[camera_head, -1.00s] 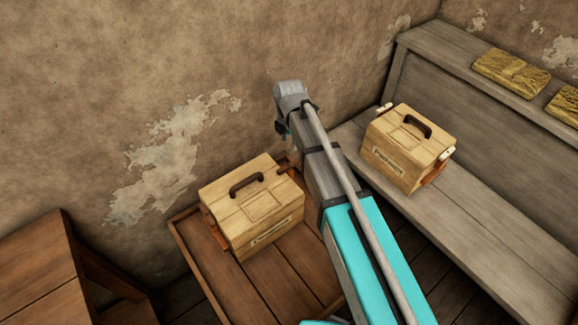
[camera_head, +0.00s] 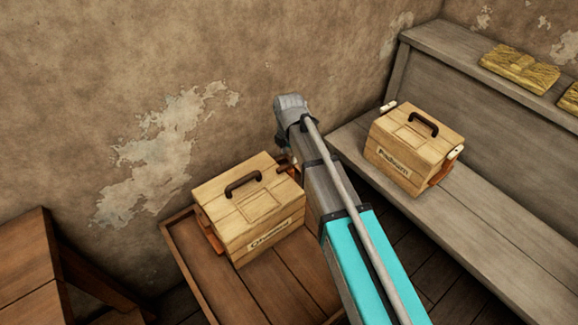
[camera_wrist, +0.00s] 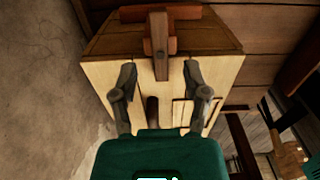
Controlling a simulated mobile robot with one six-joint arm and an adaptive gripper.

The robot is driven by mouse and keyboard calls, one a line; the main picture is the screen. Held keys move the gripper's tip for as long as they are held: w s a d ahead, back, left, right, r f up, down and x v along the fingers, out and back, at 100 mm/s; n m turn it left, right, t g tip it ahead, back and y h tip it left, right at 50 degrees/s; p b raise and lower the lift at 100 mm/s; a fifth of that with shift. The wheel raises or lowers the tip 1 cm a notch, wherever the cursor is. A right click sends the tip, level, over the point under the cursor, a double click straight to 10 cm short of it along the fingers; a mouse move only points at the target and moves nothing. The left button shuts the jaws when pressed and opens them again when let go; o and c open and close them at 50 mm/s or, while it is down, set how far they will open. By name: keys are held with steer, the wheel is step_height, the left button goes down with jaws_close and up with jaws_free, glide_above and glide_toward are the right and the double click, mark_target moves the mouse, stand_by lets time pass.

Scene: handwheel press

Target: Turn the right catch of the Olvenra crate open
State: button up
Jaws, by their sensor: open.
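The left wooden crate (camera_head: 238,222) stands on a brown tray-like table. Its front label is blurred but looks like Olvenra. It has a dark lid handle (camera_head: 243,182). Its right side is largely hidden behind my arm in the head view. In the wrist view the crate (camera_wrist: 100,75) fills the middle. A brown bar-shaped catch (camera_wrist: 160,45) points along the picture's vertical, across an orange-brown block (camera_wrist: 190,42). My gripper (camera_wrist: 159,67) is open, with one finger on each side of the catch's lower end. I cannot tell whether either finger touches it.
A second crate (camera_head: 410,150), labelled something like Padwarn, with pale-ended catches, stands on a grey bench (camera_head: 480,220) at right. Yellow slabs (camera_head: 518,66) lie on the upper ledge. The rimmed table (camera_head: 200,275) has bare room in front of the left crate. The wall is close behind.

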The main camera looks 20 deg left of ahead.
mark_target(289, 163)
steer(key=shift+f+b, duration=1.6)
steer(key=shift+f, duration=0.35)
jaws_close()
